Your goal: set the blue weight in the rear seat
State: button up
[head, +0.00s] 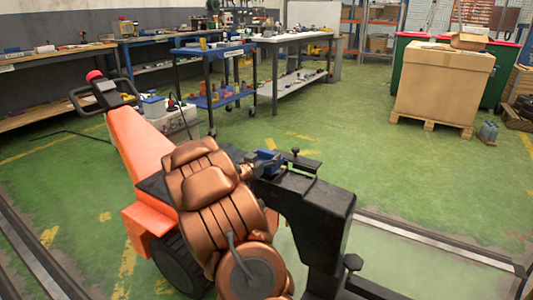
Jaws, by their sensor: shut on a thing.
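A small blue piece (268,158), which looks like the blue weight, shows near the middle of the head view. My gripper (257,167) is dark and mostly hidden behind copper-coloured parts, and it appears shut on the blue piece. A black bracket (320,205) with a thick upright stands close to the right of it. Its upper part has a knob on a short stem (295,152). The blue piece shows just left of this knob; whether it touches the bracket I cannot tell. I cannot make out the rear seat for certain.
An orange wheeled body (140,150) with a handle lies at left; I cannot tell if it is mine. A blue cart (215,100) and workbenches (300,37) stand behind. A large carton (443,85) on a pallet stands right. Green floor between is clear. Rails (430,238) cross it.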

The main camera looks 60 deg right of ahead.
jog(key=shift+f, duration=0.95)
jog(key=shift+f, duration=0.15)
jog(key=o, duration=1.8)
jog(key=shift+a, duration=0.4)
jog(key=a+p, duration=0.2)
jog(key=a, duration=0.9)
jog(key=shift+s, duration=0.3)
jog(key=shift+a, duration=0.1)
